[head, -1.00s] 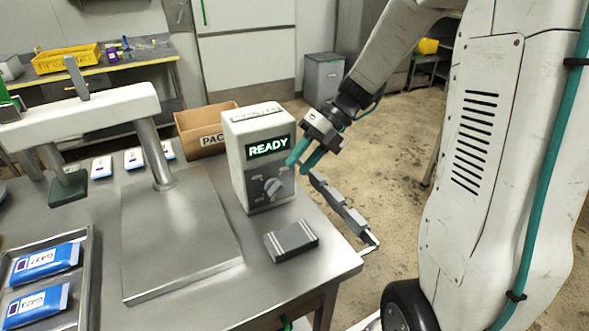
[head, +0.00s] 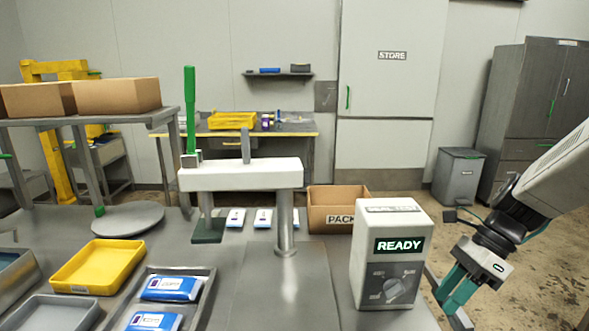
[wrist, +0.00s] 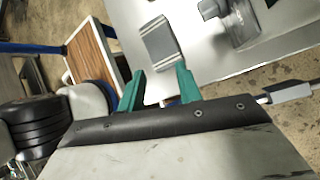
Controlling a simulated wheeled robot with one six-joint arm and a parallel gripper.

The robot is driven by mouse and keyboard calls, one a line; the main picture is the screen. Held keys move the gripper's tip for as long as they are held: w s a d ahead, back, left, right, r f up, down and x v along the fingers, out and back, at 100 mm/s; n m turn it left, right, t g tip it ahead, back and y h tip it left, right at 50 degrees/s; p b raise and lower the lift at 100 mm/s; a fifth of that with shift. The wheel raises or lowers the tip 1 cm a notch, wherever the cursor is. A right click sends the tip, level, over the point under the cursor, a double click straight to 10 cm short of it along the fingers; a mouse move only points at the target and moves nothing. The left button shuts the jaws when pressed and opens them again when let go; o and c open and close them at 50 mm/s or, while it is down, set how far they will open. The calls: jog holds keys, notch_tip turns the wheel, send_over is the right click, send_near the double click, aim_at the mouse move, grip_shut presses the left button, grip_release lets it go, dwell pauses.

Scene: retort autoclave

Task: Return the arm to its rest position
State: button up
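My gripper (head: 456,290) has two green fingers and is at the right of the head view, to the right of the white control box (head: 390,222). The box display reads READY, and a dial (head: 394,289) sits on its front panel. In the wrist view the fingers (wrist: 157,84) are spread apart with nothing between them. Beyond the fingers in the wrist view lies a grey ridged block (wrist: 161,42) on the steel table. My gripper is apart from the box in the head view.
A yellow tray (head: 99,266) and a metal tray with blue pouches (head: 172,288) are at left. A cardboard box (head: 335,208) is behind the control box. Open floor (head: 540,270) lies at right.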

jog(key=s+a+r+n+t+h, duration=0.1)
jog(key=s+r+n+h, duration=0.2)
jog(key=s+n, duration=0.4)
jog(key=s+a+r+n+t+h, duration=0.1)
jog(key=s+r+n, duration=0.4)
jog(key=n, duration=0.9)
jog(key=s+t+h, duration=0.1)
jog(key=s+h, duration=0.1)
jog(key=s, duration=0.1)
jog(key=shift+s+a+r+h, duration=0.15)
jog(key=shift+s+r+h, duration=0.1)
jog(key=shift+r+h, duration=0.05)
jog(key=shift+c, duration=0.5)
